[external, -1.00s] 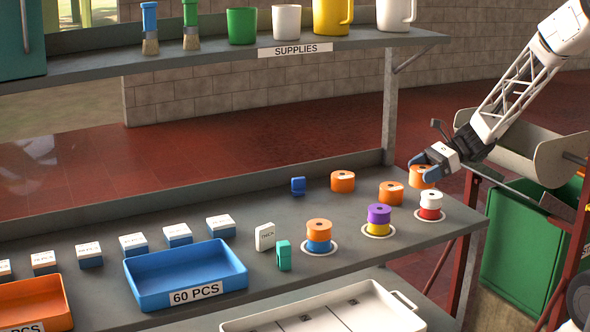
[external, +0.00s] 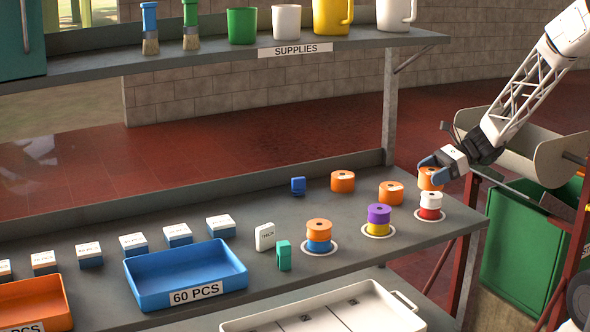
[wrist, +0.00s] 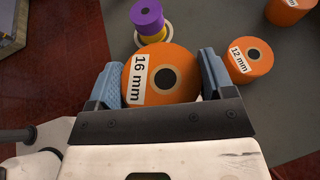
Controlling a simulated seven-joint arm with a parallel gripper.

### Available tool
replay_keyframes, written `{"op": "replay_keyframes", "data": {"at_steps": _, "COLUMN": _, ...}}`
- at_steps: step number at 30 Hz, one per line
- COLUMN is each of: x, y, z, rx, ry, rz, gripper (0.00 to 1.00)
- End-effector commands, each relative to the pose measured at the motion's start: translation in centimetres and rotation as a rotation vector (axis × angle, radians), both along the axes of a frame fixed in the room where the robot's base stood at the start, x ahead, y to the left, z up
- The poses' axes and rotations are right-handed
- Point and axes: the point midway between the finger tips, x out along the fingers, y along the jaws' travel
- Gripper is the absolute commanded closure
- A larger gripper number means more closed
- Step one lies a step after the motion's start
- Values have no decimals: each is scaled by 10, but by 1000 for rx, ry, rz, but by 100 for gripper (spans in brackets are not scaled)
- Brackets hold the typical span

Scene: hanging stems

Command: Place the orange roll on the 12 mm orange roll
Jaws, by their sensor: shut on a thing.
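My gripper (external: 430,170) is shut on an orange roll (external: 431,183). In the wrist view, the gripper (wrist: 160,72) has a blue finger on each side of this roll (wrist: 165,78), which is labelled 16 mm. The roll appears raised above the shelf, just above the white and red stack in the external view. The 12 mm orange roll (wrist: 249,60) stands on the shelf right of the gripper in the wrist view; it appears to be the nearer loose orange roll (external: 391,193) in the external view. Nothing sits on it.
Another orange roll (external: 343,181) stands behind. Stacks stand on white rings: white on red (external: 431,203), purple on yellow (external: 379,220), orange on blue (external: 319,236). A blue tray (external: 187,277) and small boxes are left. The upper shelf (external: 350,43) holds cups.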

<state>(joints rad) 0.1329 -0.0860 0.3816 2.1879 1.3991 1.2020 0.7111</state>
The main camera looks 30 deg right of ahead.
Motion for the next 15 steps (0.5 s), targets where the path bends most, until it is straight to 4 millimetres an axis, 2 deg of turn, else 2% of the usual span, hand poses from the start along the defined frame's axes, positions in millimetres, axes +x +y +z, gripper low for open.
{"op": "replay_keyframes", "data": {"at_steps": 15, "x": 71, "y": 11, "z": -7, "rx": 0, "ry": -1, "rz": 0, "gripper": 52}}
